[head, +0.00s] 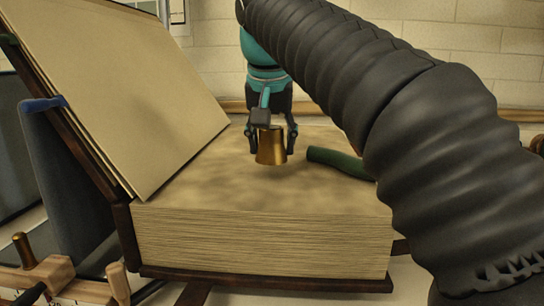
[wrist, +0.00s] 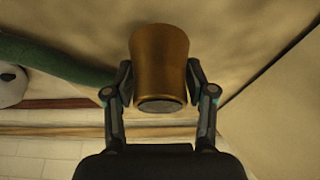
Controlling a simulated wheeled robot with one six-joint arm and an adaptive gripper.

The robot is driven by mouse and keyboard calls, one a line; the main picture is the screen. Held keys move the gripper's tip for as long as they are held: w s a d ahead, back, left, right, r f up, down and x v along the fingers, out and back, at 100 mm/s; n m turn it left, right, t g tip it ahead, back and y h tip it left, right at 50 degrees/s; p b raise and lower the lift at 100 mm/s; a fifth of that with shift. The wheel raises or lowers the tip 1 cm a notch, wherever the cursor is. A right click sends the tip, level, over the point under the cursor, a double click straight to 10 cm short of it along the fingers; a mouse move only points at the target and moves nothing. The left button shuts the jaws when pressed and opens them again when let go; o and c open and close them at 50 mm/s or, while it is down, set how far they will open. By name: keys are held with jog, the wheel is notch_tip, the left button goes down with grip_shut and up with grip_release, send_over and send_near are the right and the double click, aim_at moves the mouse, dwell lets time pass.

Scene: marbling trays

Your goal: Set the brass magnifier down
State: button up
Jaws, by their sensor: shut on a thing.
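The brass magnifier (head: 271,146) is a small, gold-brown, flared cylinder. My gripper (head: 271,140) is shut on it, one finger on each side, over the open page of a very large, thick book (head: 262,240). In the wrist view the magnifier (wrist: 160,62) sits between the two fingers of my gripper (wrist: 160,85), with a dark grey round end toward the palm. Its lower end looks close to the page; I cannot tell whether it touches.
A dark green rounded thing (head: 338,161) lies on the page just right of the magnifier. The book's raised left side (head: 115,85) slopes up at left. A grey-blue panel (head: 70,185) and wooden pieces (head: 50,273) stand at lower left. The page in front is clear.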

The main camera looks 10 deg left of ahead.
aim_at(272, 158)
jog(key=shift+f, duration=1.5)
jog(key=shift+f, duration=0.1)
jog(key=o, duration=1.2)
jog(key=v, duration=1.2)
